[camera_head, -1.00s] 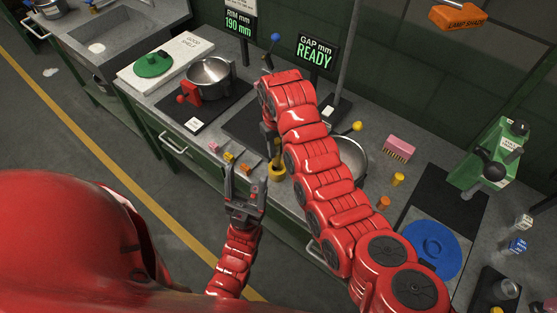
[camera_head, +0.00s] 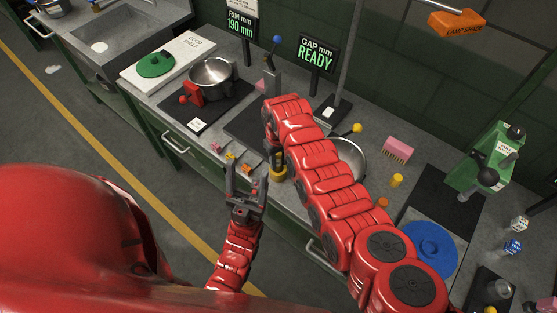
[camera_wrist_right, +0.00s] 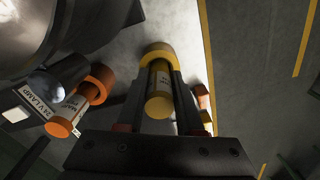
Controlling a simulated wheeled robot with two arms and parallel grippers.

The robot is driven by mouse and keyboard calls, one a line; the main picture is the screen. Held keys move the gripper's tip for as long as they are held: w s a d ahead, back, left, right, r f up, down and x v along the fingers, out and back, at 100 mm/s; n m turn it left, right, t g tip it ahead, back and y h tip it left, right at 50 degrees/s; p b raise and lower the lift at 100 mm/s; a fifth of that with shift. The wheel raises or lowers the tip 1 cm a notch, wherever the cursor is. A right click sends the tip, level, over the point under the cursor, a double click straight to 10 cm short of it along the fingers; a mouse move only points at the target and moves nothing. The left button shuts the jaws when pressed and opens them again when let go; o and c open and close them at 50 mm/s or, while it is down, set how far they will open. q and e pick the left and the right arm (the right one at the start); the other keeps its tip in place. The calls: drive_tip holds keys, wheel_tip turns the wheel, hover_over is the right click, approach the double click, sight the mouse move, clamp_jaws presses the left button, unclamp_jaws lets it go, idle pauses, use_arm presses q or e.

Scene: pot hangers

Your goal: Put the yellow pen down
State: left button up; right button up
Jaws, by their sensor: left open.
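In the right wrist view the yellow pen (camera_wrist_right: 158,105), with a pale label, lies between the two dark fingers of my right gripper (camera_wrist_right: 162,78). Its far end is at a yellow ring-shaped holder (camera_wrist_right: 158,51). I cannot tell whether the fingers press on the pen or stand just clear of it. In the head view my right gripper (camera_head: 276,156) points down over the yellow holder (camera_head: 278,174) at the counter's front edge; the pen is hidden there. My left gripper (camera_head: 246,182) is open and empty, in front of the counter.
An orange pen (camera_wrist_right: 62,127) stands by an orange ring (camera_wrist_right: 102,76), left of the yellow one. A metal bowl (camera_head: 350,160) is partly behind my right arm. A pot (camera_head: 212,75) stands further left.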

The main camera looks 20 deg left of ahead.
sight(279, 155)
drive_tip(key=o, duration=0.3)
drive_tip(key=shift+r, duration=0.1)
drive_tip(key=shift+r, duration=0.1)
drive_tip(key=shift+w+r, duration=0.1)
drive_tip(key=shift+r, duration=0.55)
wheel_tip(279, 155, up, 5)
drive_tip(key=shift+f+b, duration=0.15)
drive_tip(key=shift+b, duration=1)
wheel_tip(279, 155, up, 4)
drive_tip(key=shift+r+p, duration=0.2)
drive_tip(key=shift+p, duration=0.15)
drive_tip(key=shift+r+p, duration=0.3)
drive_tip(key=shift+r, duration=0.45)
